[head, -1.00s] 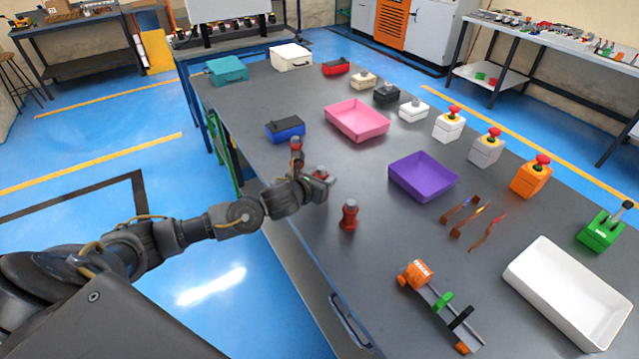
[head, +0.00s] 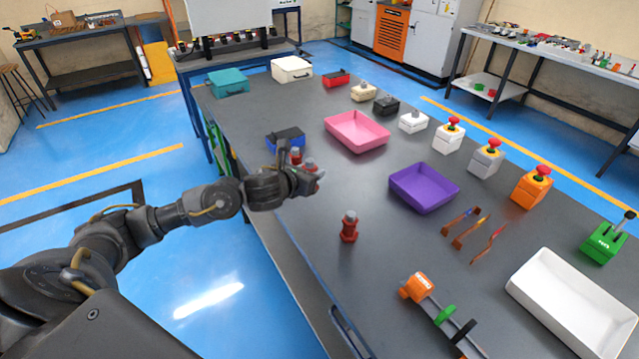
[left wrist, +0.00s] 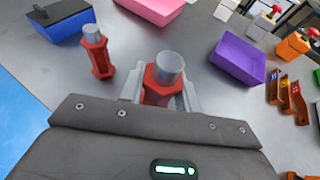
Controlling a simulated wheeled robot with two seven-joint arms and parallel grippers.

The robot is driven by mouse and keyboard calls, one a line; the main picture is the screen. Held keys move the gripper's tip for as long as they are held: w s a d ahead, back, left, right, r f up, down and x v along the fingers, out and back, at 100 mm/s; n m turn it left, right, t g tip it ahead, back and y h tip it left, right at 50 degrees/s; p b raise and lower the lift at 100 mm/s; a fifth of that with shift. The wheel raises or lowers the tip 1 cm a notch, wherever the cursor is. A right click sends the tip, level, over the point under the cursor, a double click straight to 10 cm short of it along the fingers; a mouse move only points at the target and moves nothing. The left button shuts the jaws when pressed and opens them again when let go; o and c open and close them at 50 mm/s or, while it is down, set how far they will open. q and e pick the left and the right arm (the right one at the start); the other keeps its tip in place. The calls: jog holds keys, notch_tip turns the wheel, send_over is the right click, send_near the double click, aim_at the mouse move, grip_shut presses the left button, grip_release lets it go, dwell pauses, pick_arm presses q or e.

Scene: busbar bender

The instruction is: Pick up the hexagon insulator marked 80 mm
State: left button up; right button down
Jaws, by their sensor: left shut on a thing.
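My left gripper (head: 310,172) is shut on a red hexagonal insulator with a grey top. The held insulator (left wrist: 163,84) shows between the fingers in the left wrist view, its lower part hidden by the gripper. A second red insulator (head: 296,156) stands just behind the gripper in the head view; it is apart, to the left of the fingers, in the left wrist view (left wrist: 97,52). A third red insulator (head: 348,227) stands on the table nearer the front edge. No length marking is readable on any of them. My right gripper is not in view.
A blue box (head: 285,137) with a black top lies behind the insulators. A pink tray (head: 357,143), a purple tray (head: 424,205) and a white tray (head: 570,305) stand to the right. Bare table surrounds the third insulator.

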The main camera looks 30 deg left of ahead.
pick_arm(q)
jog(key=a+r, duration=0.1)
jog(key=s+r, duration=0.1)
jog(key=shift+a+r, duration=0.3)
jog(key=shift+a, duration=0.05)
jog(key=s+a+r+b, duration=0.1)
jog(key=s+a+r, duration=0.3)
jog(key=a, duration=0.3)
jog(key=shift+s+a+b, duration=0.3)
jog(key=shift+s+a, duration=0.05)
jog(key=shift+s, duration=0.2)
